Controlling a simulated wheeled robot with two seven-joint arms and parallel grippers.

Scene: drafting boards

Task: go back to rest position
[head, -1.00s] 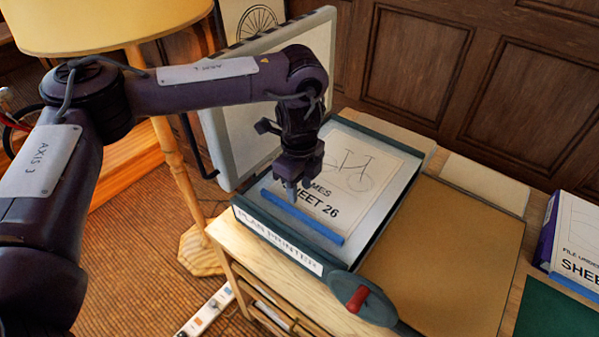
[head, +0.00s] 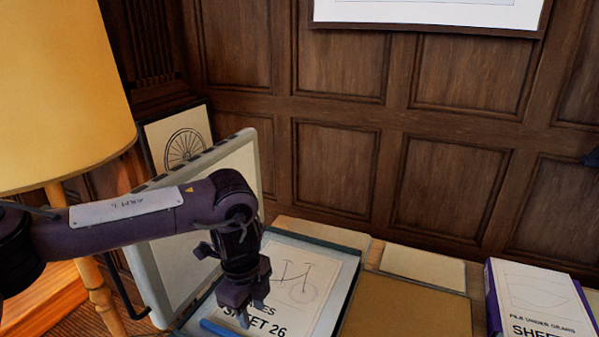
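My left gripper (head: 253,312) hangs at the lower middle of the head view, fingers pointing down. It is over the sheet marked "SHEET 26" (head: 300,290), which bears a bicycle frame drawing and lies in the open plan printer (head: 343,300). The two fingertips show apart with nothing between them. The blue strip (head: 215,328) on the sheet's near edge is just left of and below the fingers. Whether the fingertips touch the sheet I cannot tell. My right gripper does not show.
The printer's raised lid (head: 160,270) stands close behind my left arm. A lamp (head: 60,100) is at left. A brown board (head: 405,308), a pale pad (head: 423,267) and a purple-edged file box (head: 540,300) lie to the right. A dark shape at the right edge is unclear. Panelled wall stands behind.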

